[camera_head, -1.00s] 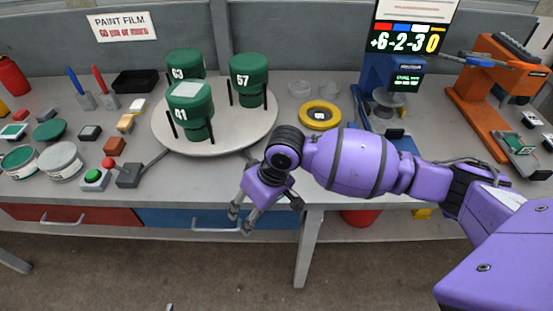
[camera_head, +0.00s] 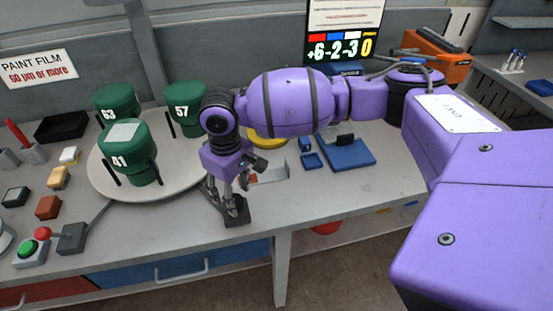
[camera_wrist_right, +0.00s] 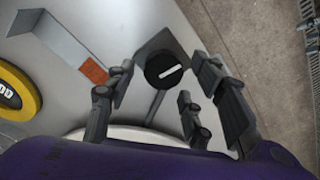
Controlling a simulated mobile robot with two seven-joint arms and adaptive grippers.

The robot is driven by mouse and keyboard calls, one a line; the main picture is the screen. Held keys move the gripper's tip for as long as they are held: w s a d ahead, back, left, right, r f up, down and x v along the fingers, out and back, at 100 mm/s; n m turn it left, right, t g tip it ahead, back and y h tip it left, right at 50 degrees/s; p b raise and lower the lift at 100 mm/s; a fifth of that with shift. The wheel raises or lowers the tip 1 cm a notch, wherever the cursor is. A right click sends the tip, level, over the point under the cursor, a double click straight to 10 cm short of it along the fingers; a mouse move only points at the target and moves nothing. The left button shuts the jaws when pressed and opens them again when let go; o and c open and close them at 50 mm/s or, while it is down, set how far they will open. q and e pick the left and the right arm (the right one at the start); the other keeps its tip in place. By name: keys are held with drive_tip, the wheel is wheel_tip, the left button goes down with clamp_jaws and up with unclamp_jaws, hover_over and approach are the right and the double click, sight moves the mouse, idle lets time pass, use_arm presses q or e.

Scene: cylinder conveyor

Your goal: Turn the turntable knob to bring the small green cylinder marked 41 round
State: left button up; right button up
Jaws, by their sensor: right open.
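The small green cylinder marked 41 (camera_head: 133,160) stands upright at the front of the round turntable (camera_head: 185,187) in the head view. Green cylinders 63 (camera_head: 115,100) and 57 (camera_head: 187,115) stand behind it. My right gripper (camera_head: 230,204) points down over the dark knob box (camera_head: 240,219) right of the turntable; its fingers partly hide the knob there. In the wrist view the round black knob (camera_wrist_right: 163,72) with a white bar shows between the spread, empty fingers of my right gripper (camera_wrist_right: 165,82). I cannot tell whether they touch it. My left gripper is out of view.
A box with red and green buttons (camera_head: 33,252) and a dark box (camera_head: 72,238) stand at the front left. A yellow ring (camera_wrist_right: 15,92) and a grey angled piece (camera_wrist_right: 52,45) lie near the knob. A blue stand (camera_head: 345,153) is to the right.

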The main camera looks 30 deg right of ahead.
drive_tip(key=shift+w+f, duration=0.15)
drive_tip(key=shift+f, duration=0.8)
